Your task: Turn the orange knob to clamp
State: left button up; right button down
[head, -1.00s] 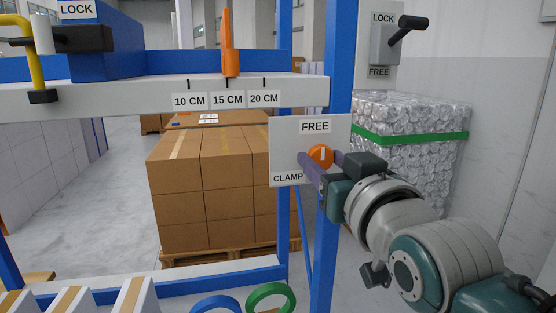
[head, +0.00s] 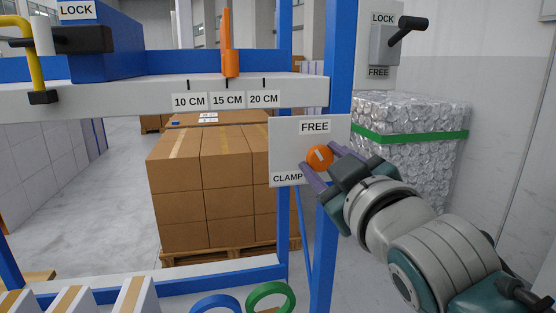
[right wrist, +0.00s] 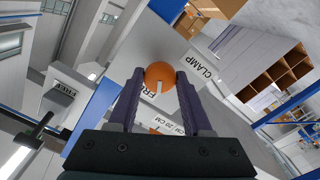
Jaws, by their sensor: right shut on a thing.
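The orange knob (head: 319,157) sits on a white panel (head: 283,141) with FREE above it and CLAMP at its lower left. Its white mark is tilted off vertical. My right gripper (head: 322,163) is shut on the knob, with one purple finger at its upper right and one at its lower left. In the right wrist view the knob (right wrist: 160,75) shows between the tips of both fingers (right wrist: 158,85), its white mark facing the FREE label, which a finger partly covers. My left gripper is not in view.
A blue post (head: 340,60) stands behind the panel. Above left, a white beam (head: 120,97) carries an orange pointer (head: 229,55) at 15 CM. A black lever (head: 405,28) is at the upper right. Stacked cartons (head: 205,180) and a wrapped pallet load (head: 410,112) stand behind.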

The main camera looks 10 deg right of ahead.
jog(key=n, duration=0.5)
jog(key=shift+n, duration=0.3)
jog(key=n, duration=0.5)
jog(key=shift+n, duration=0.3)
jog(key=shift+c, duration=1.7)
grip_release()
jog(key=shift+s, duration=0.1)
